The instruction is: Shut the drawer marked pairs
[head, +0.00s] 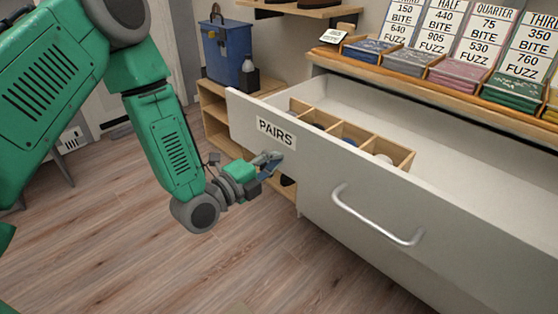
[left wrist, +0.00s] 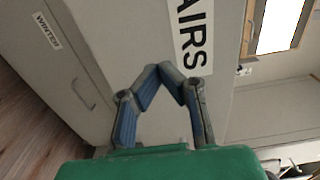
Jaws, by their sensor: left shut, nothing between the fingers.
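The drawer marked PAIRS (head: 318,185) stands pulled well out, with its white front facing me and a curved metal handle (head: 376,222) right of its label (head: 276,133). My left gripper (head: 272,160) is shut and empty at the drawer front, just below the label. In the left wrist view its fingertips (left wrist: 165,70) meet in front of the white face (left wrist: 130,35), beside the label (left wrist: 190,36). I cannot tell whether they touch the face. My right gripper is in neither view.
A wooden divider box (head: 405,158) with small items sits inside the drawer. Price cards and bundles in wooden trays (head: 430,85) line the top behind. A blue bag (head: 228,52) stands on a low wooden shelf (head: 212,95). The wooden floor (head: 120,255) at front left is clear.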

